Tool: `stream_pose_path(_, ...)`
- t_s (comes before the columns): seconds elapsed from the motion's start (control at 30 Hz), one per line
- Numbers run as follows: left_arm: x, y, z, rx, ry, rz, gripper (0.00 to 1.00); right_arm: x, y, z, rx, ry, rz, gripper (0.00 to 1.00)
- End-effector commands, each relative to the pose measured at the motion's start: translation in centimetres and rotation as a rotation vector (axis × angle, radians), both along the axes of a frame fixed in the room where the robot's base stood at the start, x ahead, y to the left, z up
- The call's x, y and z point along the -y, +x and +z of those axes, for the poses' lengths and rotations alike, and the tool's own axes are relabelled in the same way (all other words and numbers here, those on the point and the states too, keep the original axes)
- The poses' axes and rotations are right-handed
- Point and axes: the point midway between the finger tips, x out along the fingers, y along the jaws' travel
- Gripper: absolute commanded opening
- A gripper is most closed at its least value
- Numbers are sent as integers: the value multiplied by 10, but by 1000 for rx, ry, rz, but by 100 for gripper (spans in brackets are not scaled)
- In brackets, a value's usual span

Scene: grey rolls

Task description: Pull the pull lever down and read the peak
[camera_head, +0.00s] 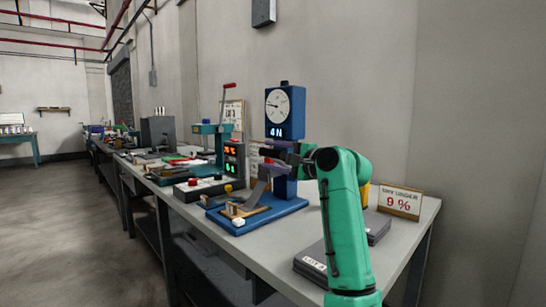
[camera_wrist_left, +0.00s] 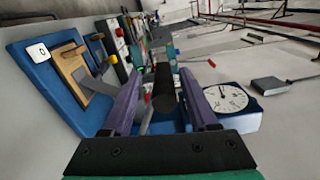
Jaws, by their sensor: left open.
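A blue pull tester stands on the bench, with a blue base (camera_head: 280,212), a column, a round white dial (camera_head: 278,105) and a display (camera_head: 278,132) that seems to read 4 N. The dial also shows in the left wrist view (camera_wrist_left: 226,98). A grey strip (camera_head: 256,192) rises from a wooden block (camera_head: 240,213) on the base. My left gripper (camera_head: 273,154), with purple fingers, is open in front of the column. In the left wrist view a dark cylinder (camera_wrist_left: 163,92), perhaps the lever's grip, shows between the fingers; contact cannot be told. My right gripper is out of view.
A teal device with a red-tipped lever (camera_head: 228,86) and a lit display box (camera_head: 233,158) stand left of the tester. The wall is close behind.

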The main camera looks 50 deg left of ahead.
Motion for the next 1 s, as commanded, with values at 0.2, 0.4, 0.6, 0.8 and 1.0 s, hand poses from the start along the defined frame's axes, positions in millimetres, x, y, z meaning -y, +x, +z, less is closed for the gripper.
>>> stream_pose_path(0.2,39,6,0,0,1,-6,60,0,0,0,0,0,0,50)
stream_pose_path(0.4,99,12,0,-1,-1,-5,60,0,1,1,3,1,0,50)
stream_pose_path(0.6,138,16,0,0,-1,-2,60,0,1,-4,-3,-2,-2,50)
stream_pose_path(0.8,144,16,0,0,-1,1,60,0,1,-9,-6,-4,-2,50)
stream_pose_path(1.0,144,16,0,0,-1,0,60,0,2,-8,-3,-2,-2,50)
